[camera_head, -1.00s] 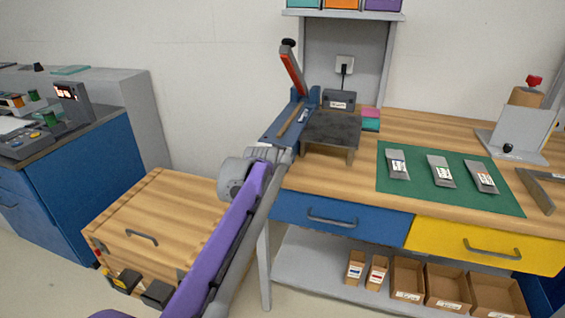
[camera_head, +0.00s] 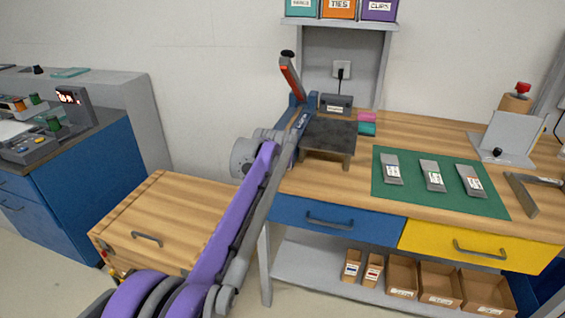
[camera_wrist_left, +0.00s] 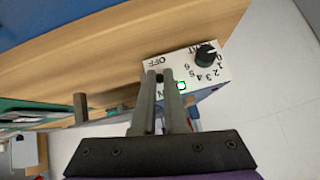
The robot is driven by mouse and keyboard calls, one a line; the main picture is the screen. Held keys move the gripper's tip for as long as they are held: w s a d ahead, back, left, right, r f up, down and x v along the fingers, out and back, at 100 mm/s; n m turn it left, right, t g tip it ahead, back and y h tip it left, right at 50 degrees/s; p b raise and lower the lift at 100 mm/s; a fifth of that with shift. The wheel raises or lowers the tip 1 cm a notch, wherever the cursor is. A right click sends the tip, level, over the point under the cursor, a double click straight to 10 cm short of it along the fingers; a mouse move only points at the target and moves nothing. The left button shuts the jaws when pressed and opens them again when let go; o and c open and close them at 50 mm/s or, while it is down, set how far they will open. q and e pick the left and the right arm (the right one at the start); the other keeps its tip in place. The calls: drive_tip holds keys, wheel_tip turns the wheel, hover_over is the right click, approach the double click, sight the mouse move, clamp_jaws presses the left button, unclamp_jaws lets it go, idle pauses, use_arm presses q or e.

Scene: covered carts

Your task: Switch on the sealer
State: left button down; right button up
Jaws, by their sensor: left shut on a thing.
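The sealer (camera_head: 292,135) stands at the left end of the wooden bench, a blue body with a raised arm bearing a red-orange strip. In the left wrist view its white panel (camera_wrist_left: 215,72) shows an OFF label, a partly hidden label ending in N, a black numbered dial (camera_wrist_left: 206,55) and a bright green lamp (camera_wrist_left: 181,86). My left gripper (camera_wrist_left: 160,76) is at this panel, its fingers shut on a small dark switch (camera_wrist_left: 159,77) between OFF and the partly hidden label. The fingers cover much of the switch, so its position is unclear. My right gripper is out of view.
A dark-topped stand (camera_head: 328,136) adjoins the sealer. A green mat (camera_head: 400,198) with several grey packets lies to the right. Blue cabinets (camera_head: 90,175) are farther left.

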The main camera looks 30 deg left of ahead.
use_arm(q)
drive_tip(key=c, duration=1)
unclamp_jaws()
drive_tip(key=shift+o, duration=0.2)
drive_tip(key=p+v, duration=0.2)
drive_tip(key=v, duration=0.9)
drive_tip(key=shift+f, duration=0.15)
